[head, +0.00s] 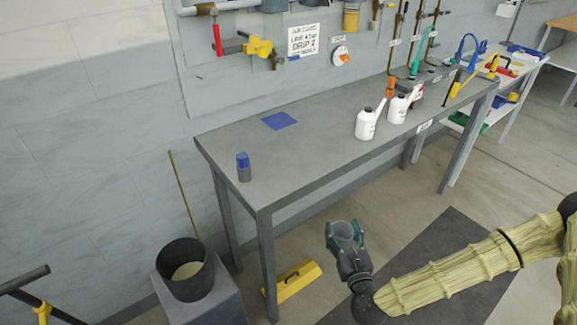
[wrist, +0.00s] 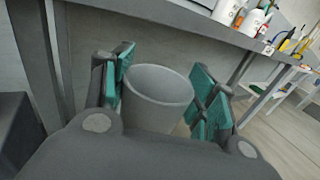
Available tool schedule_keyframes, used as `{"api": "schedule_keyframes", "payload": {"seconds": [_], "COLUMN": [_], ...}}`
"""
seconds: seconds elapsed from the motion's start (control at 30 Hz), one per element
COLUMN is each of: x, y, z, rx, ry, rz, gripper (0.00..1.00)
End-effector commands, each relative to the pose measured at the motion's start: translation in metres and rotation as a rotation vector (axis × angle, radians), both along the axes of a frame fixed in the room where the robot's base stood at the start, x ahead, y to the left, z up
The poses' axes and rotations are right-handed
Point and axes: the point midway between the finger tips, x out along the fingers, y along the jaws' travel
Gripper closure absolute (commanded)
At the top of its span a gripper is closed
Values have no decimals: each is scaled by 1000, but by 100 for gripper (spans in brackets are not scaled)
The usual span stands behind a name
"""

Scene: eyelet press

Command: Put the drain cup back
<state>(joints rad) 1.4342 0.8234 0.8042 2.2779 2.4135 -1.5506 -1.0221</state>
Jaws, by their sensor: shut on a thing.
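A grey, open-topped drain cup (wrist: 158,92) sits between the teal pads of my gripper (wrist: 160,98) in the wrist view, and my gripper is shut on it. The cup looks roughly upright, and what I see of its inside looks empty. In the head view the cup (head: 343,232) and my gripper (head: 346,238) are in front of the grey workbench (head: 300,150), below its top and away from it. The cup's lower part is hidden by my gripper.
A blue square (head: 279,121) lies on the bench top, with a blue-capped grey container (head: 243,168) to its left. White bottles (head: 367,123) stand farther right. A black bucket (head: 186,270) on a grey block and a yellow object (head: 292,281) are low at left. Bench legs stand near my gripper.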

Motion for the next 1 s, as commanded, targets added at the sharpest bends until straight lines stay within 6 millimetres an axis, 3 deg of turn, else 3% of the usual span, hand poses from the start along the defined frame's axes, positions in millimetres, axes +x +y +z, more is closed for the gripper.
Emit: {"api": "schedule_keyframes", "payload": {"seconds": [0.4,1.0], "x": [32,44], "y": [48,100], "z": [63,152], "rx": [-3,-8], "ry": [-6,-6], "rz": [258,648], "gripper": [63,63]}}
